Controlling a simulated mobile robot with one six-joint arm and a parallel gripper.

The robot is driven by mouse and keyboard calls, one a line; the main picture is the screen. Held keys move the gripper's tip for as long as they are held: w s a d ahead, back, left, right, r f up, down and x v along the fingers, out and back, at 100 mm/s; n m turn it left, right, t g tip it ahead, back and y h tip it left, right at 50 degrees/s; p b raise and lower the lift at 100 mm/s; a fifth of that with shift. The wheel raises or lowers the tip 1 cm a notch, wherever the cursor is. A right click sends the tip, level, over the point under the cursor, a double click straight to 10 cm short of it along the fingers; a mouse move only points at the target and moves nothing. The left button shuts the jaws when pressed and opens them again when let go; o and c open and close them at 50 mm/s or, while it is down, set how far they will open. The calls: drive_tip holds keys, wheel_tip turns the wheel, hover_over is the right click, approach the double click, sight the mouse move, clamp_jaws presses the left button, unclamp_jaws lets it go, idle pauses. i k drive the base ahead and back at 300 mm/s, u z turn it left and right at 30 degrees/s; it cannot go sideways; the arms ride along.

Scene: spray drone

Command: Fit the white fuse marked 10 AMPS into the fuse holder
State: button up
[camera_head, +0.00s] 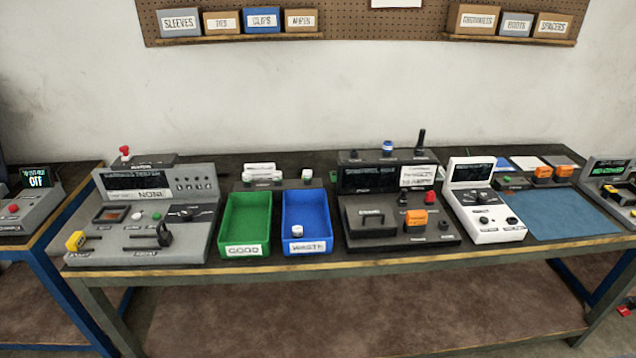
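No fuse marked 10 AMPS can be read at this size. Small white pieces (262,171) sit on a rack behind the green bin. A small whitish piece (297,231) is in the blue bin (329,222). A dark grey device (365,238) stands right of the blue bin, with a screen, a handle and an orange part (416,217). A white label (418,175) on it seems to end in "10 AMPS". Which part is the fuse holder, I cannot tell. My gripper is not in view.
A green bin (225,222) labelled GOOD is left of the blue one, labelled WASTE. A grey tester (200,235) stands at the left, a white meter (490,215) right of the dark device.

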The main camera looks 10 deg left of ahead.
sight(307, 174)
drive_tip(key=z, duration=0.05)
drive_tip(key=k, duration=1.45)
drive_tip(key=u, duration=0.6)
drive_tip(key=i, duration=1.1)
drive_tip(key=u, duration=0.05)
